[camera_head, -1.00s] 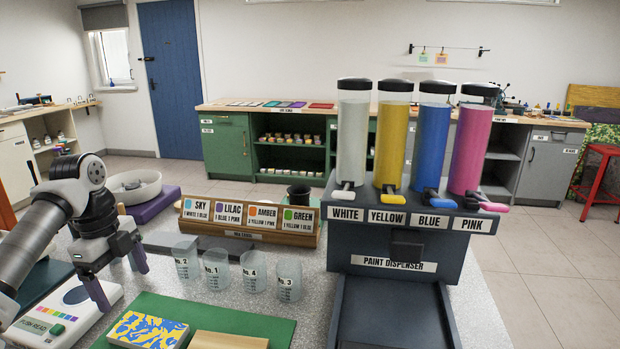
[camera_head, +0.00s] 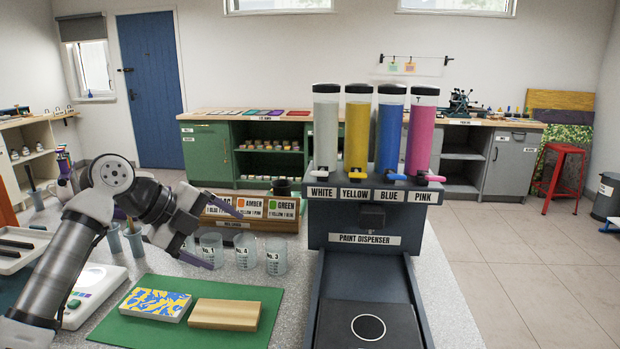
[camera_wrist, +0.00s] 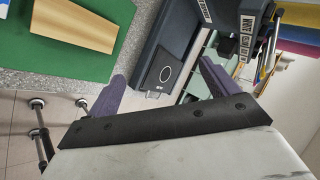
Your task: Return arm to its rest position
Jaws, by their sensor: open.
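My arm reaches in from the left edge of the head view. My gripper (camera_head: 226,237) is open and empty, with its purple fingers spread wide apart. It is held above the table, in front of the recipe rack (camera_head: 265,248) and partly over the clear numbered cups (camera_head: 245,252). In the wrist view my gripper (camera_wrist: 163,93) also shows both fingers apart with nothing between them.
The paint dispenser (camera_head: 366,239) stands to the right of my gripper. A green mat (camera_head: 190,318) carries a blue-and-yellow patterned block (camera_head: 152,303) and a wooden block (camera_head: 225,314). A white colour reader (camera_head: 95,295) lies beside my arm.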

